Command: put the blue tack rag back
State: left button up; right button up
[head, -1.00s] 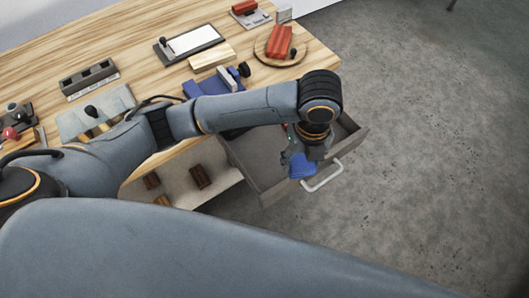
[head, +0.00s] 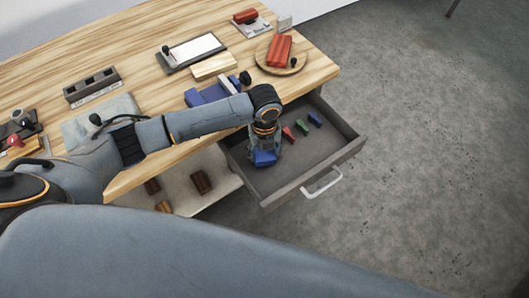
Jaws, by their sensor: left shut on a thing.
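The blue tack rag (head: 265,158) is in my left gripper (head: 264,152), which points down and is shut on it. The gripper is over the left part of an open grey drawer (head: 335,160) under the wooden bench. I cannot tell whether the rag touches the drawer floor. The fingers are small and partly hidden by the wrist. My right gripper is not in view.
Small red (head: 288,134), green (head: 302,128) and blue (head: 315,119) pieces lie in the drawer, right of the gripper. A blue vise-like tool (head: 208,95) and a round board (head: 268,64) with a red block stand on the bench. The drawer's front middle is clear.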

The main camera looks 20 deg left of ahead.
aim_at(265, 153)
pick_arm(q)
jog(key=shift+f, duration=0.7)
jog(key=shift+f, duration=0.15)
jog(key=o, duration=1)
notch_tip(265, 153, up, 12)
jog(key=shift+r, duration=0.2)
jog(key=shift+d, duration=0.1)
